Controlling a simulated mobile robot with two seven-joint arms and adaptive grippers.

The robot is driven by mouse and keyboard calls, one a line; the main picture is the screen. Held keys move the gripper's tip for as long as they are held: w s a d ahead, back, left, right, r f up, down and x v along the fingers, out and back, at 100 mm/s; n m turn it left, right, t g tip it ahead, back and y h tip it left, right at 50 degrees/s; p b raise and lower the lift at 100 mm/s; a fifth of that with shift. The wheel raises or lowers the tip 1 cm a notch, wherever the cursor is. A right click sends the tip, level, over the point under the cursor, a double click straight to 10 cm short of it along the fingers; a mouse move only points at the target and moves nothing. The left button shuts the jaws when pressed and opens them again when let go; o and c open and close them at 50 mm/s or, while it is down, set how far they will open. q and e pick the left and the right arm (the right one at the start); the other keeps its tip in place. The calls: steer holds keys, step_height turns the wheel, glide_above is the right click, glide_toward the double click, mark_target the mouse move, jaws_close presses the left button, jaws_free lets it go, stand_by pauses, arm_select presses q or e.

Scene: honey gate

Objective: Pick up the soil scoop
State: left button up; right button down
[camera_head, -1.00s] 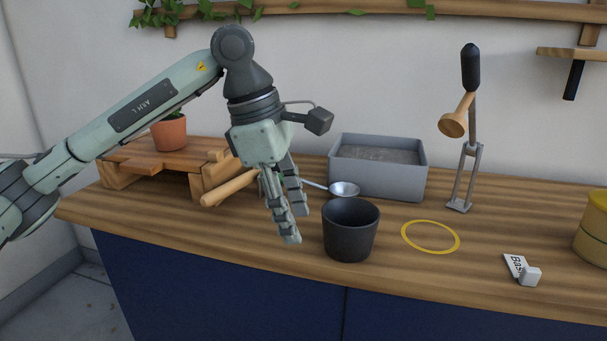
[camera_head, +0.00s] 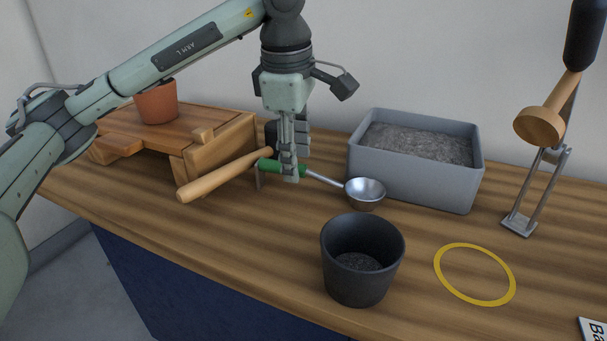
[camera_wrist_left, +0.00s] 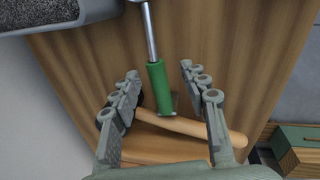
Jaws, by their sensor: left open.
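The soil scoop has a green handle, a thin metal shaft and a round metal bowl (camera_head: 365,191). It rests on the counter, its handle end by a small metal support. My left gripper (camera_head: 291,172) points down at the green handle, its fingers partly hiding it. In the left wrist view the green handle (camera_wrist_left: 158,88) lies between the open fingers of the left gripper (camera_wrist_left: 160,78), with gaps visible on both sides. My right gripper is not in view.
A grey bin of soil (camera_head: 415,170) stands behind the scoop bowl. A dark pot (camera_head: 362,275) stands in front. A metal stand (camera_head: 535,190) and yellow ring (camera_head: 438,268) are at right.

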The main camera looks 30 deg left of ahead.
arm_select(q)
steer(key=shift+w+a+f, duration=0.1)
steer(key=shift+w+f, duration=0.2)
steer(key=shift+f, duration=0.65)
steer(key=shift+w+a+f, duration=0.1)
steer(key=shift+w+f, duration=0.15)
steer(key=shift+f, duration=0.7)
jaws_close()
